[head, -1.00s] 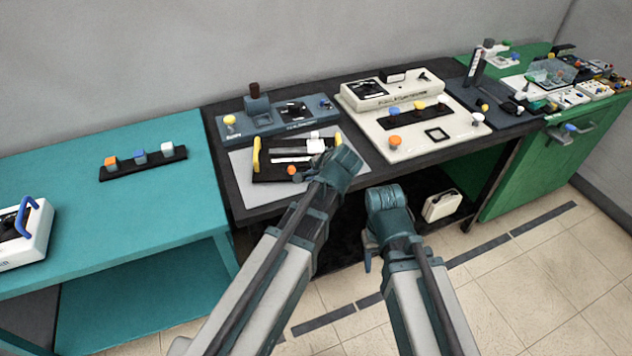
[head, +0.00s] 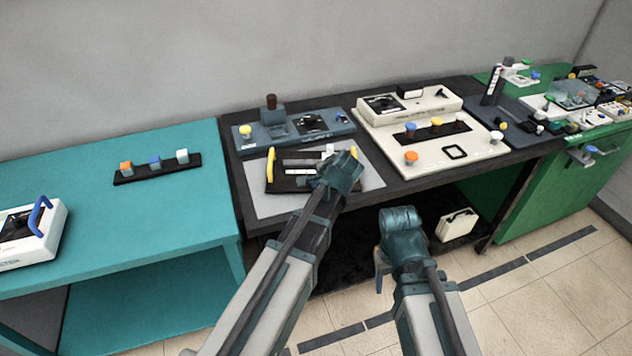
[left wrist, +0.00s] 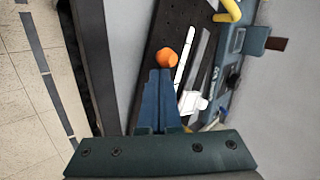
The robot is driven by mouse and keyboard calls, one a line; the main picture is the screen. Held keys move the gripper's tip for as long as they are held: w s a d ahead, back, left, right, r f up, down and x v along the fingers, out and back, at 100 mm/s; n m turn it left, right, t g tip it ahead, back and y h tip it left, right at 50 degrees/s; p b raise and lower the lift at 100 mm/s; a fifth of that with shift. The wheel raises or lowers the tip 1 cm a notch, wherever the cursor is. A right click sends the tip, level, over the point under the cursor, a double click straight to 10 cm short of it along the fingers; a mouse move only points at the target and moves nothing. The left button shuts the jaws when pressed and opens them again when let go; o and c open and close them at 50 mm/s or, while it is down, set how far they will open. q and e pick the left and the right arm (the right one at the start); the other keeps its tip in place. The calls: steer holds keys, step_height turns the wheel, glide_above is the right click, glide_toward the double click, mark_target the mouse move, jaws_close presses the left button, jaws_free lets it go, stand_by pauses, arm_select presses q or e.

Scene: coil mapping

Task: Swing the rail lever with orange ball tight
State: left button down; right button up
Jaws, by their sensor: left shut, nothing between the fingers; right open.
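The rail device is a black plate (head: 283,186) with yellow handles and a white scale strip, lying on a grey mat. In the left wrist view, the lever's orange ball (left wrist: 167,59) sits on the black plate (left wrist: 168,32) right at the tips of my left gripper (left wrist: 160,76). I cannot tell whether they touch. In the head view, my left gripper (head: 318,183) is shut and empty, low over the plate's right part, and the ball is hidden. My right gripper (head: 400,222) is open and empty in front of the table's edge.
A grey-blue panel (head: 350,124) with a yellow knob stands behind the mat. A cream console (head: 478,149) with colored knobs is to the right. A teal table (head: 100,215) is at left. A cream case (head: 458,223) sits below the dark table.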

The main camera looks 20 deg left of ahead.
arm_select(q)
steer(key=shift+a+m+t+h, duration=0.3)
steer(key=shift+m, duration=0.3)
steer(key=shift+w+a+m+t+h, duration=0.25)
steer(key=shift+a+m+t+h, duration=0.25)
steer(key=shift+m, duration=0.5)
steer(key=w+a+m+h, duration=0.1)
steer(key=m+h, duration=0.1)
steer(key=shift+a+m, duration=0.15)
steer(key=shift+m, duration=0.15)
steer(key=shift+w+a, duration=0.3)
steer(key=shift+w, duration=0.2)
steer(key=shift+w+a, duration=0.25)
steer(key=shift+w, duration=0.2)
steer(key=shift+w+a, duration=0.1)
